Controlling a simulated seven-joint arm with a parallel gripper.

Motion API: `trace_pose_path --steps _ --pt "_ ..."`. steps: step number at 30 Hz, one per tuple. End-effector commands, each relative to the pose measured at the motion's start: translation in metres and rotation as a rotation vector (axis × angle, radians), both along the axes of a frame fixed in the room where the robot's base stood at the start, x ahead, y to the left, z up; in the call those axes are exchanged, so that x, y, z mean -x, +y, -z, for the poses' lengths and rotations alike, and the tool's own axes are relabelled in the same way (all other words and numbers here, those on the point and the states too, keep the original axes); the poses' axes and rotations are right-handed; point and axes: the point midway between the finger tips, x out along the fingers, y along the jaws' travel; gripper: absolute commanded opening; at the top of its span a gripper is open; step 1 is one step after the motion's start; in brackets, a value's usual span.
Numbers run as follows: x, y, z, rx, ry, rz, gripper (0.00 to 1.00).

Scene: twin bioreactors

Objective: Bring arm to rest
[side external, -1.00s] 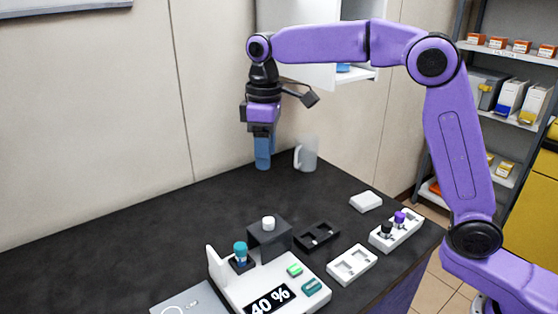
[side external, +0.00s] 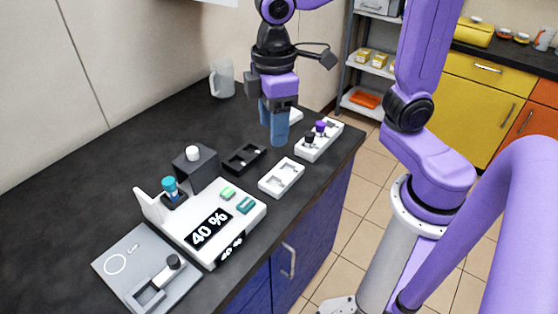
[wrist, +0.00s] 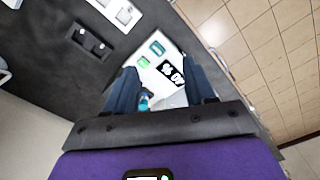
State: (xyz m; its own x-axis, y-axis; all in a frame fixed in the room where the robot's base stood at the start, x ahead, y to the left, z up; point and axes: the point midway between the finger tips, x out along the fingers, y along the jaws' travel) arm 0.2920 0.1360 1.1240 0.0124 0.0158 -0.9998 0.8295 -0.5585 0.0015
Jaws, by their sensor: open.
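My gripper (side external: 272,128) hangs pointing down above the back right part of the dark bench. Its two blue fingers are apart, and I see nothing between them. In the wrist view the open fingers (wrist: 160,68) frame the white device below, with its display reading 40 %. This white device (side external: 165,218) stands on the bench with a teal-capped vial (side external: 170,188) upright in it. Green (side external: 228,193) and teal (side external: 245,205) buttons are on its top. My arm is bent, with the forearm cut off at the top of the side view.
A dark block with a white knob (side external: 193,154), a black two-slot tray (side external: 244,158), a white two-slot tray (side external: 282,178) and a white rack with black and purple caps (side external: 322,146) stand nearby. A pitcher (side external: 222,78) is at the back. A grey plate (side external: 120,255) lies front left.

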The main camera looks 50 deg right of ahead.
Motion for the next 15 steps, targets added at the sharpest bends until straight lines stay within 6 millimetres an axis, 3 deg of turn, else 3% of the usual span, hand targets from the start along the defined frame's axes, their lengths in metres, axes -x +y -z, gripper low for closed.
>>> trace_pose_path --steps 3,9,15 --pt "0.036 -0.020 0.012 -0.002 -0.001 -0.032 0.54" --pt "0.089 -0.054 0.033 -0.007 -0.002 -0.080 0.54" --pt "0.121 -0.077 0.048 -0.010 -0.003 -0.111 0.54"
